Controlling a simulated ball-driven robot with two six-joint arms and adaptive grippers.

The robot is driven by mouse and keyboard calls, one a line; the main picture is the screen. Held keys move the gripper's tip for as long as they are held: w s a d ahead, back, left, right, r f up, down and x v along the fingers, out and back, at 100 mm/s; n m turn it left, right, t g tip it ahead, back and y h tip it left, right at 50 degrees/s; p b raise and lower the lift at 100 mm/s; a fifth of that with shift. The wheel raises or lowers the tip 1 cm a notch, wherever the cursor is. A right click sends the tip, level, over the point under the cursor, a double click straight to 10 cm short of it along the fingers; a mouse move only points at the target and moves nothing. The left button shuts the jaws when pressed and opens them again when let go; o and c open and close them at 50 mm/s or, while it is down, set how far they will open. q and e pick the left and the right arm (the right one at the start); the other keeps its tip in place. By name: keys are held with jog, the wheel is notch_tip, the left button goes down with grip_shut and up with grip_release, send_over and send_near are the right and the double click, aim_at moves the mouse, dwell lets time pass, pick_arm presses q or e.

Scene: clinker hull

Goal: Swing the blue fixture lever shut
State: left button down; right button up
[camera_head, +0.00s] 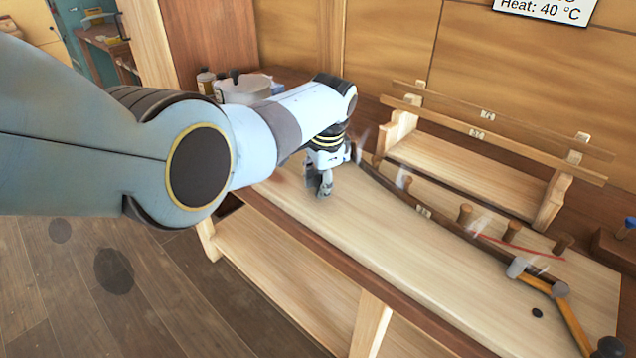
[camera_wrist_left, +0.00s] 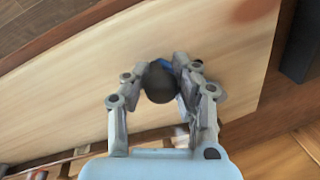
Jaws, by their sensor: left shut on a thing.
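My left gripper (camera_head: 322,188) points down over the left end of the pale bench top. In the left wrist view its fingers (camera_wrist_left: 166,72) are closed around a round dark knob (camera_wrist_left: 159,84). A small blue part of the fixture lever (camera_wrist_left: 164,63) shows beside the knob, between the fingers. The rest of the blue lever is hidden by the gripper and knob, and I cannot make it out in the head view. My right gripper is not in view.
A dark curved plank (camera_head: 395,188) runs along the bench top (camera_head: 420,260) among wooden pegs. A yellow lever (camera_head: 568,318) with a black knob is at the right end. A slatted wooden rack (camera_head: 480,165) stands behind. A white pot (camera_head: 243,92) sits at the back left.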

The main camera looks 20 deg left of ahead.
pick_arm(q)
jog(key=c, duration=0.9)
grip_release()
jog(key=shift+w+d+r, duration=0.1)
jog(key=shift+d, duration=0.15)
jog(key=shift+c, duration=0.2)
jog(key=shift+a, duration=0.15)
notch_tip(320, 180, up, 12)
jog(key=s+d, duration=0.1)
jog(key=shift+s+d, duration=0.35)
jog(key=shift+d, duration=0.05)
